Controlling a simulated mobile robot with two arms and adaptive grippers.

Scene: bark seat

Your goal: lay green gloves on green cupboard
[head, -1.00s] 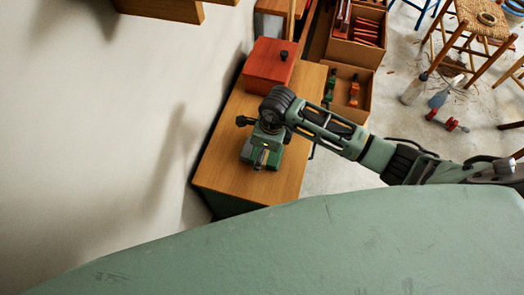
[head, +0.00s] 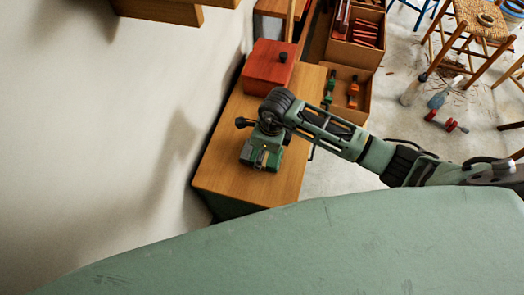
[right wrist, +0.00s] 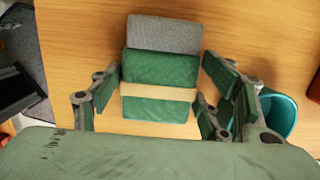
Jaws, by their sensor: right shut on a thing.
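The green gloves (right wrist: 160,72) form a folded green bundle with a grey cuff and a tan band, in the right wrist view. My right gripper (right wrist: 160,108) has its fingers along both sides of them and is shut on them. In the head view my right gripper (head: 262,155) is over the wooden top of the green cupboard (head: 225,172), whose green side shows below the top's near edge. The gloves are mostly hidden there. I cannot tell whether they touch the top. My left gripper is not in view.
A red box (head: 268,66) with a dark knob stands at the cupboard's far end. A teal cup (right wrist: 284,112) is right of the gripper in the wrist view. A wall (head: 110,130) runs along the left. Open crates (head: 350,92) stand beyond, right. Bare top lies around the gripper.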

